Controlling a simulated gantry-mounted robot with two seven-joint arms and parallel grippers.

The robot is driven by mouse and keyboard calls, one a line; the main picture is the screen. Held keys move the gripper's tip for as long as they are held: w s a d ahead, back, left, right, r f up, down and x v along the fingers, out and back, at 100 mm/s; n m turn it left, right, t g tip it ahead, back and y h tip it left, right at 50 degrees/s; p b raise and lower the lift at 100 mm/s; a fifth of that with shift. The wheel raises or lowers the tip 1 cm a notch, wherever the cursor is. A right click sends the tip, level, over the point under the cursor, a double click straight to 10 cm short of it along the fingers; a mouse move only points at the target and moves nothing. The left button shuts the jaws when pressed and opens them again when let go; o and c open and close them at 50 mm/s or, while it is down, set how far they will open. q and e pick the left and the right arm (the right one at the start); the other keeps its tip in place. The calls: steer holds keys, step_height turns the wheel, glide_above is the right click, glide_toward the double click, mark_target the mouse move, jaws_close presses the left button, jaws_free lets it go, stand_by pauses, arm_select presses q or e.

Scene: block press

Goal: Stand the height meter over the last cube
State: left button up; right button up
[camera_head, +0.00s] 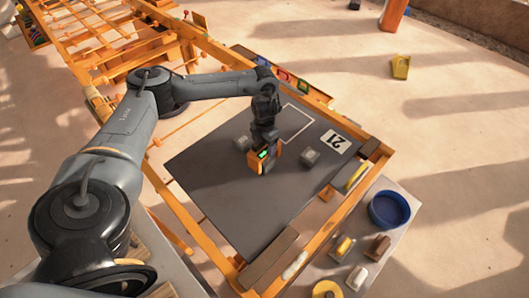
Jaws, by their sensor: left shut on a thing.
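My left gripper (265,136) is over the dark mat and shut on the height meter (265,158). The height meter is a small orange and black device with a green display, upright below the gripper. It is at or close above the mat; I cannot tell whether it touches. One grey cube (242,143) sits just left of the meter, and another grey cube (310,157) sits apart to its right. Whether a cube is under the meter is hidden. My right gripper is out of view.
The dark mat (215,180) has a white outline and a card reading 21 (334,141). An orange frame surrounds it. A blue bowl (389,209), a yellow-topped block (342,247) and a brown block (378,247) lie at the right. The mat's front is clear.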

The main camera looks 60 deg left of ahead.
mark_target(265, 148)
arm_select(q)
steer(key=shift+f+b, duration=0.5)
steer(key=shift+f, duration=1.45)
steer(key=shift+f, duration=0.1)
steer(key=o, duration=1.5)
steer(key=shift+f, duration=0.1)
